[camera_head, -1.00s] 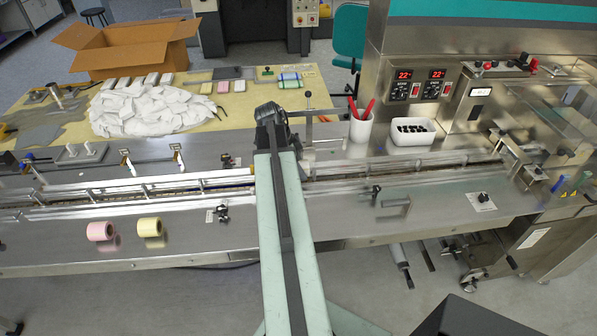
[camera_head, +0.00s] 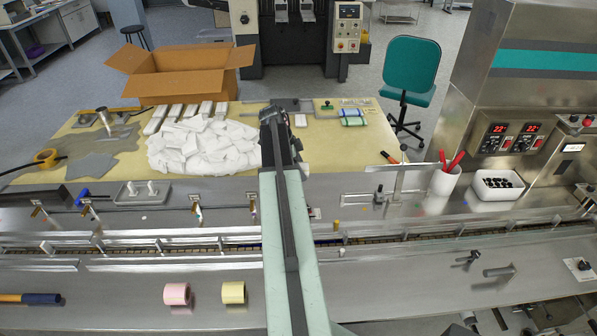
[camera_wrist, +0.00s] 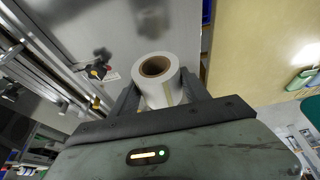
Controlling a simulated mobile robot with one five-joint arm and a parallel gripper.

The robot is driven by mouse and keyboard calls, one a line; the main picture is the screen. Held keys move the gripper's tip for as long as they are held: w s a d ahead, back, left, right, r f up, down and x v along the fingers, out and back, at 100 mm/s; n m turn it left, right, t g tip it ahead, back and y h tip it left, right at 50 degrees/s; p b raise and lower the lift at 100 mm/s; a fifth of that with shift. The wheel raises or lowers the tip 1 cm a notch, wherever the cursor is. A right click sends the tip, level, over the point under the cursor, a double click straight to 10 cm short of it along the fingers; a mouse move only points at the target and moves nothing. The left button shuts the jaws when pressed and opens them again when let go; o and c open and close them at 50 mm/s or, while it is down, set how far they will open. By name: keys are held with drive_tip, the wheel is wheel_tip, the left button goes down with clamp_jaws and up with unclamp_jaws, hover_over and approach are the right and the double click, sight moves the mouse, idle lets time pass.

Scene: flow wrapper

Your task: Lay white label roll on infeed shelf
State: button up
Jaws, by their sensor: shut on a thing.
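A white label roll (camera_wrist: 152,92) with a brown core sits between the two fingers of my gripper (camera_wrist: 160,86) in the wrist view. The gripper is shut on it and holds it above the steel surface. In the head view the arm hides the roll, and the dark wrist (camera_head: 274,118) shows over the yellow table's near side. A long steel shelf (camera_head: 110,290) runs along the front of the machine, apparently the infeed shelf. A pink roll (camera_head: 177,294) and a yellow roll (camera_head: 233,292) rest on it, left of my arm.
A guide rail channel (camera_head: 130,247) runs behind the shelf. A white cup (camera_head: 445,181) and a white bin (camera_head: 497,186) stand right.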

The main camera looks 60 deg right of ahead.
drive_tip(key=shift+f+b, duration=3.4)
drive_tip(key=shift+b, duration=0.05)
drive_tip(key=shift+r, duration=0.1)
drive_tip(key=o, duration=1.5)
drive_tip(key=shift+c, duration=0.2)
drive_tip(key=p+v, duration=0.7)
drive_tip(key=shift+r, duration=0.4)
drive_tip(key=shift+w+a, duration=0.1)
